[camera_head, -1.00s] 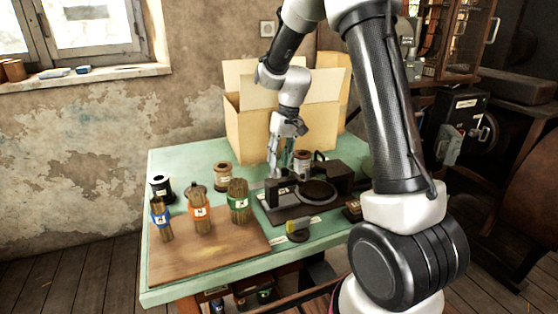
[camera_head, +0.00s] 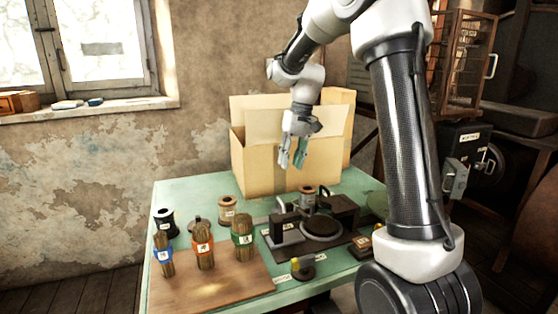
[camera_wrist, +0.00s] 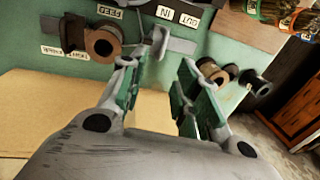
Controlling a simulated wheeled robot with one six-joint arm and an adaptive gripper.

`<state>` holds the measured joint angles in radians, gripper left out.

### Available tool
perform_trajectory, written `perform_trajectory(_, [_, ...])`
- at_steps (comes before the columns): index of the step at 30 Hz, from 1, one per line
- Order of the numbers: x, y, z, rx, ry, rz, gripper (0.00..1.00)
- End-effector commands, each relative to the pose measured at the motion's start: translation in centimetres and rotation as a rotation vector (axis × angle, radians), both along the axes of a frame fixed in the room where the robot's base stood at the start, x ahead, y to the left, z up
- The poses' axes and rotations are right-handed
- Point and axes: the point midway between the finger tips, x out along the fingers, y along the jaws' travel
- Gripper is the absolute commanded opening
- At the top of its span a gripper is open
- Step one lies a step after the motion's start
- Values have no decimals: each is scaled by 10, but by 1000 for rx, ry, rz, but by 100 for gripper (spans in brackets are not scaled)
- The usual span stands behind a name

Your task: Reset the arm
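My gripper (camera_head: 292,163) hangs in the air in front of the cardboard box (camera_head: 256,168), above the back of the green table (camera_head: 182,190). In the wrist view its green-padded fingers (camera_wrist: 160,92) stand apart with nothing held between them. The dark press (camera_head: 322,226), with a round plate and a grey lever-like part at its left, is on the table below and in front of my gripper. A copper-coloured spool (camera_head: 306,196) stands behind the press, below my gripper.
Bundles with blue (camera_head: 164,254), orange (camera_head: 203,247) and green (camera_head: 242,236) bands stand on a wooden board (camera_head: 200,288). A black spool (camera_head: 164,222) and a brown spool (camera_head: 228,209) stand behind them. A small yellow-marked part (camera_head: 302,267) lies at the front edge.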

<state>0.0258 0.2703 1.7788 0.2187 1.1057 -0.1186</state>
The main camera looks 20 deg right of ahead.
Motion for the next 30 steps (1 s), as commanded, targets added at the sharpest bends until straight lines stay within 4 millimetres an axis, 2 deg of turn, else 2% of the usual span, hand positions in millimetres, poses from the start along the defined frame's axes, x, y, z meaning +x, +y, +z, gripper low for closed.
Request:
perform_trajectory(5, [1, 0, 0, -1, -3, -10, 32])
perform_trajectory(8, [-10, -5, -13, -21, 23, -24, 32])
perform_trajectory(9, [-20, -7, -20, -32, 41, -28, 32])
perform_trajectory(11, [-44, -12, -21, -52, 50, -32, 32])
perform_trajectory(24, [-211, -31, 25, -162, -99, -33, 32])
perform_trajectory(30, [-269, -35, 33, -189, -214, -28, 32])
